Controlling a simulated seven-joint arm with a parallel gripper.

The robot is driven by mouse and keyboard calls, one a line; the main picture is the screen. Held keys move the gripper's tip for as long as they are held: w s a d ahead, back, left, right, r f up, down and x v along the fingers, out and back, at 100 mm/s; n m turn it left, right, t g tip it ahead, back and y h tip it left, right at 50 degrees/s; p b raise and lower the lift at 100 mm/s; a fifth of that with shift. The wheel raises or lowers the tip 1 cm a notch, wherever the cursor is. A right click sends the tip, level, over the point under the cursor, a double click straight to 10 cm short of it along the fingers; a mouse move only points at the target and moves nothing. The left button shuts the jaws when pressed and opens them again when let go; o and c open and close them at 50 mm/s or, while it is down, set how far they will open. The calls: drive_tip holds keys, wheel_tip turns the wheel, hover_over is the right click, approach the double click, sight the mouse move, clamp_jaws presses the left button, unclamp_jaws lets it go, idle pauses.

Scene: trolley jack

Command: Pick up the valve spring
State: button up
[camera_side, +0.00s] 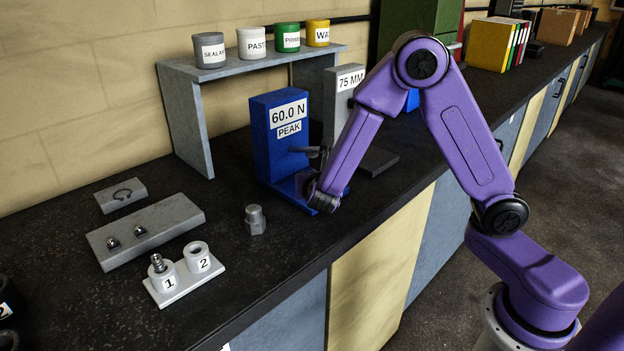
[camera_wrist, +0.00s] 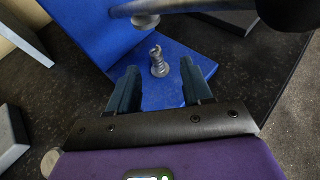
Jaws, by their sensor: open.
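A small grey coil spring (camera_wrist: 159,63) stands on the blue base plate (camera_wrist: 175,90) of the force tester in the wrist view. It is hidden or too small to make out at the tester in the side view. My gripper (camera_wrist: 158,83) is open, its two fingers apart on either side of the line to the spring; I cannot tell whether the spring is between the tips. The side view shows my gripper (camera_side: 312,184) low at the tester. The blue tester (camera_side: 270,140) reads "60.0 N PEAK". Another spring (camera_side: 157,262) stands in the cup marked 1.
The tester's grey round press foot (camera_wrist: 145,20) is just beyond the spring. A grey stand marked "75 MM" (camera_side: 342,95) is close behind. A white two-cup holder (camera_side: 185,285), grey blocks (camera_side: 148,230) and a hex-topped part (camera_side: 255,220) lie left. The front counter is clear.

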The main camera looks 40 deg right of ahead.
drive_tip(key=x, duration=0.4)
drive_tip(key=shift+a+x, duration=0.15)
drive_tip(key=shift+x, duration=1.2)
drive_tip(key=shift+a+x, duration=0.15)
drive_tip(key=shift+x, duration=1.2)
drive_tip(key=shift+w+f, duration=0.15)
drive_tip(key=shift+f, duration=0.05)
clamp_jaws()
